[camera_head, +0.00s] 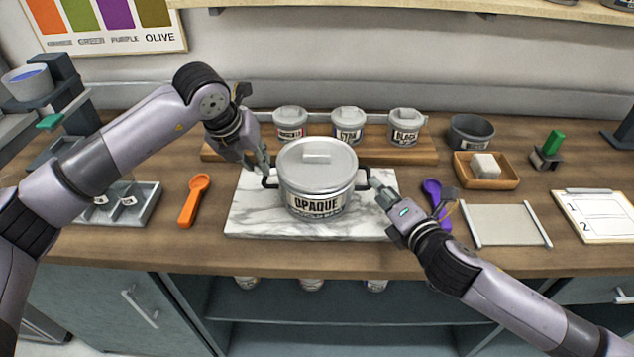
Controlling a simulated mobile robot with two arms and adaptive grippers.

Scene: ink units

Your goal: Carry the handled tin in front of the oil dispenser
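The handled tin (316,180) is a silver lidded pot labelled "OPAQUE", with a dark handle on each side. It stands upright over the marble slab (250,215); I cannot tell whether its base touches. My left gripper (262,162) is at the tin's left handle and my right gripper (378,188) is at its right handle. The fingers overlap the handles, and I cannot tell whether either is closed on them. A dark stand with a blue-filled cup and green lever (50,122) at the far left may be the oil dispenser; no label shows.
Small labelled tins (348,124) stand on a wooden board (385,152) behind the tin. An orange spoon (196,200) and a sectioned tray (148,205) lie left. A purple spoon (434,195), grey plate (505,225) and wooden dish (510,178) are right. The counter's front edge is close.

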